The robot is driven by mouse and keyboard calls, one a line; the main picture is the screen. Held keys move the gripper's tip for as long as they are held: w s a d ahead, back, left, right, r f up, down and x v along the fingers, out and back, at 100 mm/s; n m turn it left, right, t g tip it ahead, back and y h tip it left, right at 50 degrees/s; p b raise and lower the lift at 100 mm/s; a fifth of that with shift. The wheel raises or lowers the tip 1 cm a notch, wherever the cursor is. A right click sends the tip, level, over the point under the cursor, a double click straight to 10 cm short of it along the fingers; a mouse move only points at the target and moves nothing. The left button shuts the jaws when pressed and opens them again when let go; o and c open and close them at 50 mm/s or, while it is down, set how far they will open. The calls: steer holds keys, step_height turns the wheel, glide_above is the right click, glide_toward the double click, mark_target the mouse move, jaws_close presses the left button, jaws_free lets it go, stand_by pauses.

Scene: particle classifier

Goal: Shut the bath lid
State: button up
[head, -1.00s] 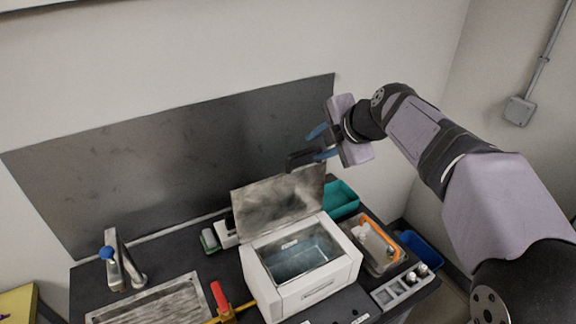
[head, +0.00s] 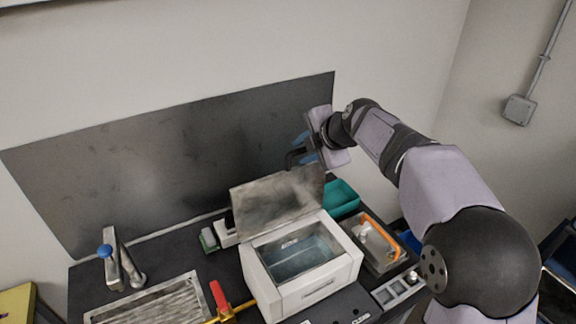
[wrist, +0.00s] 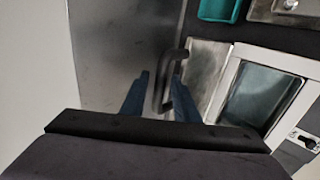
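The bath (head: 318,285) is a white box with an open, water-filled basin (head: 296,258). Its grey metal lid (head: 278,203) stands raised, tilted up along the back side. A dark handle (head: 294,158) shows at the lid's top edge. My gripper (head: 306,150) is at that handle, above the lid's upper right corner. In the wrist view the blue fingers of my gripper (wrist: 160,98) are apart, with the handle (wrist: 170,65) between them or just beside the right finger; contact cannot be told. The lid (wrist: 205,70) and basin (wrist: 250,95) also show there.
A dark panel (head: 150,165) stands behind the bench. A sink (head: 150,302) with a tap (head: 122,262) and a red-handled tool (head: 219,299) are left.

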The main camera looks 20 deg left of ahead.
steer(key=shift+f, duration=0.1)
steer(key=c, duration=0.7)
steer(key=shift+o, duration=0.2)
steer(key=shift+d, duration=0.1)
steer(key=shift+s+d+f+b, duration=0.1)
steer(key=shift+s+f+b, duration=0.05)
steer(key=shift+b, duration=0.4)
steer(key=shift+s+d+b, duration=1)
steer(key=shift+s+b, duration=0.05)
steer(key=shift+b, duration=0.6)
steer(key=shift+s+d+f+b, duration=0.1)
steer(key=shift+b, duration=0.2)
